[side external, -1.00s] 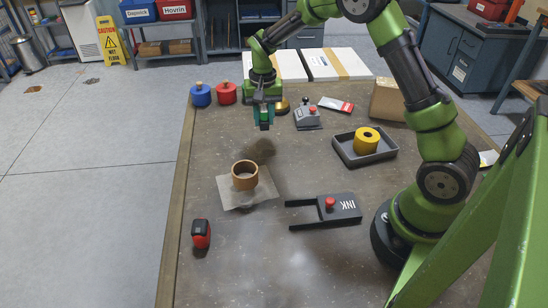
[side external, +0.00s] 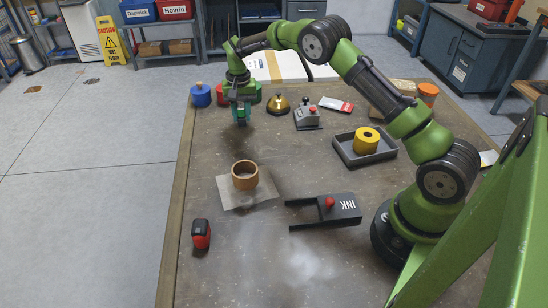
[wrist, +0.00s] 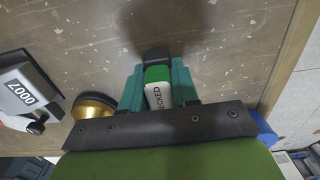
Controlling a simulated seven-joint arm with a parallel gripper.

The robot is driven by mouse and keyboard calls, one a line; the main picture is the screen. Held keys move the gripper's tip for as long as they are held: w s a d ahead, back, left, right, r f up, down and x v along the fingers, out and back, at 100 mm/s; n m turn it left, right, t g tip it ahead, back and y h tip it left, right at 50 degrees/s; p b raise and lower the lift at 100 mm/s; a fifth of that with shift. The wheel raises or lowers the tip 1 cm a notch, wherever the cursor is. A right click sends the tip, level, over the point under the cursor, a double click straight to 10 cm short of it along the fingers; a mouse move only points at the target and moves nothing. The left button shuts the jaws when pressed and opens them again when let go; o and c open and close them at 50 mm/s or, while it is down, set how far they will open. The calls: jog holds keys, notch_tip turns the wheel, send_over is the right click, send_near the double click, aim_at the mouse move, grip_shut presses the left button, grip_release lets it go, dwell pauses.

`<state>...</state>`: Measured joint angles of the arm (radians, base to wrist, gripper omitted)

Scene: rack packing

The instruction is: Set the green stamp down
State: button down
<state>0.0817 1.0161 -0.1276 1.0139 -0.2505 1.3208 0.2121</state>
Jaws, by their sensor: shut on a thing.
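My gripper (side external: 241,116) hangs over the back left of the table, with its teal fingers shut on the green stamp. In the wrist view the green stamp (wrist: 157,75) shows between the fingers, with a green band, a white label with dark lettering and a dark lower end. In the side view only a small dark part of it (side external: 241,123) shows below the fingers. I cannot tell whether its lower end touches the table.
Blue (side external: 200,95), red (side external: 222,92) and green (side external: 256,92) round pots stand at the back left near my gripper. A brass bell (side external: 278,105) and a grey numbering device (side external: 306,116) are to its right.

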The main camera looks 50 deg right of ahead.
jog(key=shift+f, duration=0.3)
jog(key=c, duration=0.8)
grip_release()
jog(key=shift+c, duration=0.2)
